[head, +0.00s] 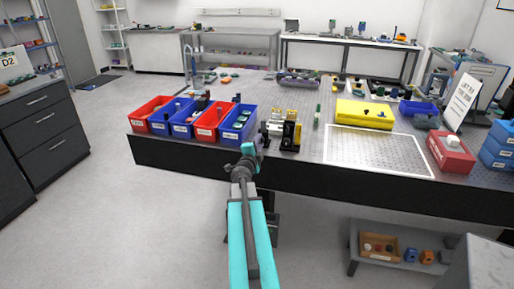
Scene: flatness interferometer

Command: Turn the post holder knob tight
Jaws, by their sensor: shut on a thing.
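My gripper (249,149) is at the front edge of the table, just left of a small black, silver and yellow mount assembly (282,130). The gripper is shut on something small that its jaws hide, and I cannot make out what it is. I cannot pick out the post holder knob. From this view I cannot tell whether the gripper touches the mount assembly.
Red and blue bins (239,123) stand left of the mount assembly. A yellow case (364,114), a white-outlined breadboard area (375,150) and a red box (450,153) lie to the right. A lower shelf holds a wooden tray (379,257).

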